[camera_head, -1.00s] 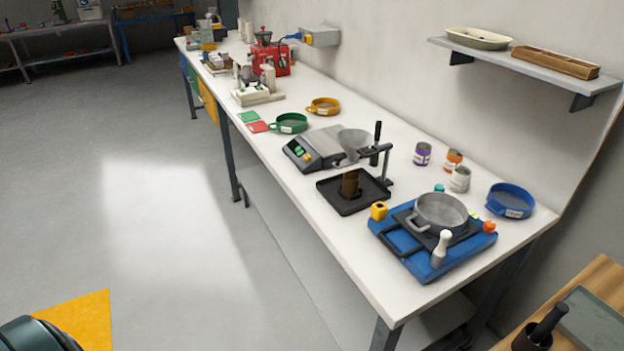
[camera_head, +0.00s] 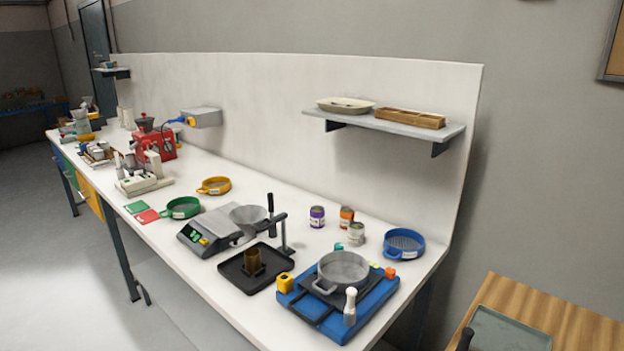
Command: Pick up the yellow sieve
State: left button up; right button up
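The yellow sieve (camera_head: 214,186) is a round, shallow, orange-yellow ring with a pale label on its front. It lies on the white bench top, behind and to the right of the green sieve (camera_head: 181,208). Nothing covers it. Neither of my grippers shows in the head view, so their distance from the sieve cannot be seen.
The white bench (camera_head: 222,297) runs from far left to near right. A scale (camera_head: 209,233), a black tray (camera_head: 237,272), a blue shaker base (camera_head: 369,309) with a grey pan, several cans and a blue sieve (camera_head: 404,243) stand nearer. A red machine (camera_head: 154,143) stands beyond. Open floor lies left.

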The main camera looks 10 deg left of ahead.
aim_at(213, 186)
jog(key=j+z, duration=0.7)
jog(key=j, duration=0.3)
jog(key=k+j+z, duration=0.15)
jog(key=j, duration=0.3)
jog(key=j+z, duration=0.1)
jog(key=j, duration=0.35)
jog(key=k+j, duration=0.1)
jog(key=j, duration=0.35)
jog(key=k+j, duration=0.15)
jog(key=j, duration=0.35)
jog(key=k+j+z, duration=0.1)
jog(key=j, duration=0.35)
jog(key=k+j, duration=0.15)
jog(key=j, duration=0.35)
jog(key=k+j, duration=0.1)
jog(key=j, duration=0.35)
jog(key=k+j, duration=0.15)
jog(key=j, duration=0.3)
jog(key=k+j+z, duration=0.1)
jog(key=j, duration=0.35)
jog(key=k+j, duration=0.2)
jog(key=j, duration=0.25)
